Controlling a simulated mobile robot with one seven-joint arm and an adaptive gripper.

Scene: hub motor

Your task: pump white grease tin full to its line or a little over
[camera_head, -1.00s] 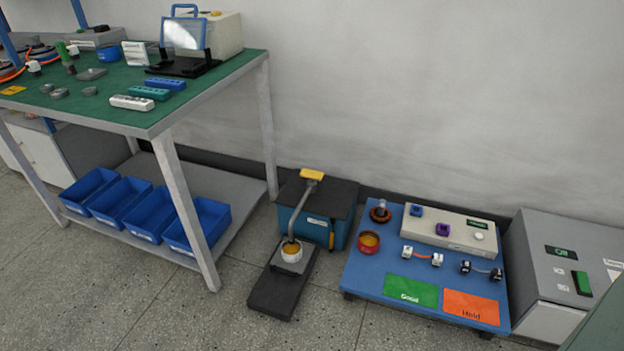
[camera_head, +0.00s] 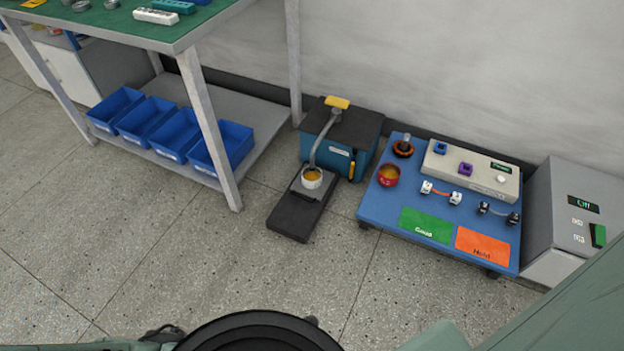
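The white grease tin (camera_head: 312,183) stands upright on the black foot plate (camera_head: 290,222) of the grease pump, with yellow-orange grease showing inside. Its fill line is too small to make out. The pump has a teal body (camera_head: 318,148) with a black top, and a grey curved pipe (camera_head: 318,140) comes down at the tin. A yellow pump handle (camera_head: 337,102) sits at the top. A red tin (camera_head: 388,181) with orange grease stands apart on the blue platform. My gripper is not in view.
The low blue platform (camera_head: 385,207) holds a green card (camera_head: 425,225), an orange card (camera_head: 482,247), small motor parts and a beige control box (camera_head: 445,172). A grey cabinet (camera_head: 556,225) reading "Off" stands right. A bench with blue bins (camera_head: 222,160) stands left. Floor before the pump is clear.

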